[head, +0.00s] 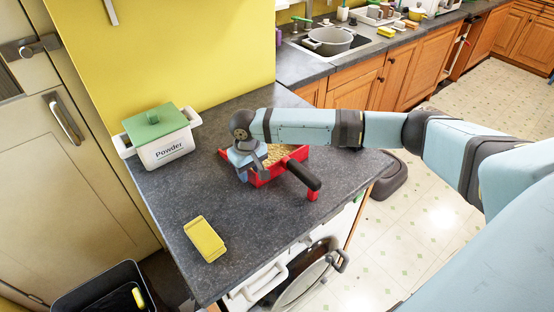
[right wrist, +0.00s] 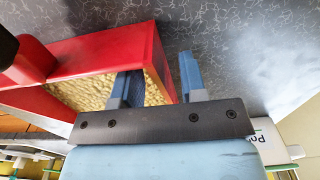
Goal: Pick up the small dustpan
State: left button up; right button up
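A red dustpan (head: 268,176) with a black handle (head: 303,175) sits on the dark countertop, holding a beige, grainy material. The handle points toward the lower right. My right gripper (head: 249,172) is low at the left end of the pan. In the right wrist view, the pan (right wrist: 112,55) shows close up. The two blue fingers (right wrist: 160,85) are apart, one inside the wall over the grainy material and one outside it. A gap shows between the outer finger and the wall. My arm hides part of the pan in the head view. My left gripper is not in view.
A white powder box with a green lid (head: 155,122) stands at the left by the yellow wall. A yellow sponge-like block (head: 205,239) lies on the front counter (head: 175,205). A pot (head: 328,40) sits at the sink behind. A dark bin (head: 100,292) is below left.

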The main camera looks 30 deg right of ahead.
jog(key=shift+f, duration=0.15)
grip_shut()
dwell(0.4)
